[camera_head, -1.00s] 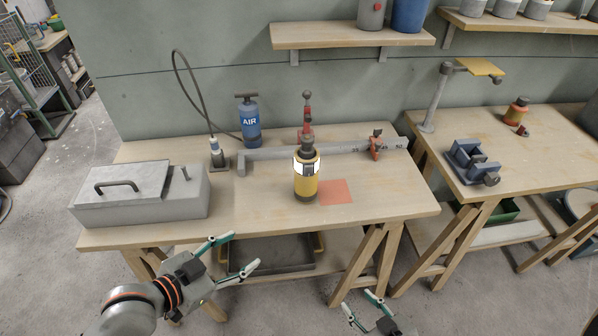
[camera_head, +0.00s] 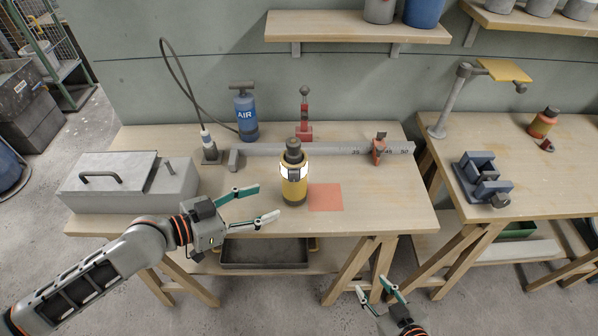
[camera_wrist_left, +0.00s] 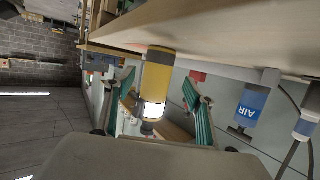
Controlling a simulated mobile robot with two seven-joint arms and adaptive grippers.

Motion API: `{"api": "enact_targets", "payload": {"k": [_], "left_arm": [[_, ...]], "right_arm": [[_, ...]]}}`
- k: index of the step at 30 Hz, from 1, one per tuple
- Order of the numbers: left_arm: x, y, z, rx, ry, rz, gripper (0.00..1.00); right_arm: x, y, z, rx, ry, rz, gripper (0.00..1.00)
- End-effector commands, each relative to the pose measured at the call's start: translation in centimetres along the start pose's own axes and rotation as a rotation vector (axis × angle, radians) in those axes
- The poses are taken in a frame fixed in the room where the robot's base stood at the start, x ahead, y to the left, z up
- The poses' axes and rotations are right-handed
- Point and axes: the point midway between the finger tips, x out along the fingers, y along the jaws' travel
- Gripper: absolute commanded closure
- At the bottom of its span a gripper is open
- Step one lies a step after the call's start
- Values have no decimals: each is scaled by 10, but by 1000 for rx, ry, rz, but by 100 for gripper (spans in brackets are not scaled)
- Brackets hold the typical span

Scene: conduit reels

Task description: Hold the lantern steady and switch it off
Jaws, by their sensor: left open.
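The lantern (camera_head: 293,192) is a yellow cylinder with a bright white band and a dark top; it stands upright on the workbench (camera_head: 380,215). My left gripper (camera_head: 267,202) is open and empty, just left of the lantern with its fingers pointing at it. In the left wrist view, which is upside down, the lantern (camera_wrist_left: 157,72) appears between the two green-padded fingers, with no clear contact. My right gripper (camera_head: 374,286) is open and empty, low in front of the bench, right of the lantern. I cannot make out a switch.
An orange-red square (camera_head: 325,197) lies right of the lantern. A long grey rail (camera_head: 320,149) with red clamps runs behind it. A grey lidded box (camera_head: 130,187) stands at the left, a blue AIR pump (camera_head: 245,113) behind. A second bench with a vise (camera_head: 482,180) is at right.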

Motion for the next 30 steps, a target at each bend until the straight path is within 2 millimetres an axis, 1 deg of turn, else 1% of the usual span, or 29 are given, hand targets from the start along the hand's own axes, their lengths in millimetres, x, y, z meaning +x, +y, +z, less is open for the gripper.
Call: {"api": "enact_targets", "payload": {"k": [7,18,24,30], "left_arm": [[28,1,-2,-1,3,0,46],[76,0,0,1,2,0,46],[92,0,0,1,1,0,46],[96,0,0,1,0,0,46]], "right_arm": [[0,-1,0,2,-1,-1,60],[2,-2,8,1,-5,-2,60],[4,-1,12,-1,-8,-2,60],[4,-1,13,-1,-8,-2,60]]}}
